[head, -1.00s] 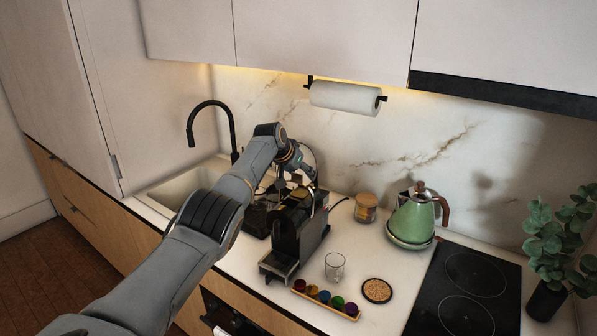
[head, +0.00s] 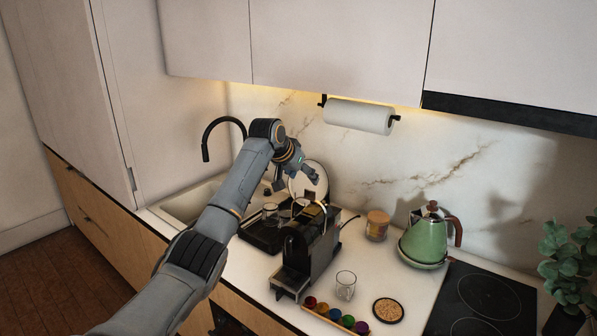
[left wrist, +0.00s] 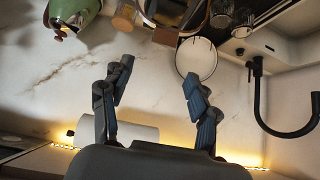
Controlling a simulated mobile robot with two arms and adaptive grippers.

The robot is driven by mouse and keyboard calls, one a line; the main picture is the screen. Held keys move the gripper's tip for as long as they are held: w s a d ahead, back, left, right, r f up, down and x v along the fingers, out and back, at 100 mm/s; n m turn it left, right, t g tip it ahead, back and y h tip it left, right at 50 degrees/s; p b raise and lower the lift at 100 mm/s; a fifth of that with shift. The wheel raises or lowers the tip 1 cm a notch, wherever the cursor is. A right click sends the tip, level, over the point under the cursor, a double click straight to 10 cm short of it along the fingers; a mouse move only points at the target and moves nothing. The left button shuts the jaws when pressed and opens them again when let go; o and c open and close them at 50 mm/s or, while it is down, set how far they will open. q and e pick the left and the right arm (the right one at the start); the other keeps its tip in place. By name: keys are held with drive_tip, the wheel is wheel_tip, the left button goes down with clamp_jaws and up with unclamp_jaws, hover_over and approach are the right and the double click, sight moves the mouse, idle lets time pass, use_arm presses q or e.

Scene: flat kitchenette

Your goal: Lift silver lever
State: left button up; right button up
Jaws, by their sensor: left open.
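The black coffee machine (head: 298,262) stands on the counter. Its silver lever (head: 324,209) shows as a thin pale arc at the top rear, raised off the machine's top. The machine is also at the top edge of the left wrist view (left wrist: 168,14), partly cut off. My left gripper (head: 313,182) is above and behind the machine, near the lever, with no clear contact. In the left wrist view its two fingers (left wrist: 156,82) are spread and empty. My right gripper is not in view.
A drying rack with glassware (head: 268,222) and a white plate (head: 304,180) are beside the machine. A glass (head: 345,285), capsule tray (head: 335,320), jar (head: 377,226) and green kettle (head: 425,238) stand to the right. The paper towel roll (head: 358,116) hangs behind.

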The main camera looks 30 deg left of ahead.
use_arm(q)
drive_tip(key=shift+v, duration=1.45)
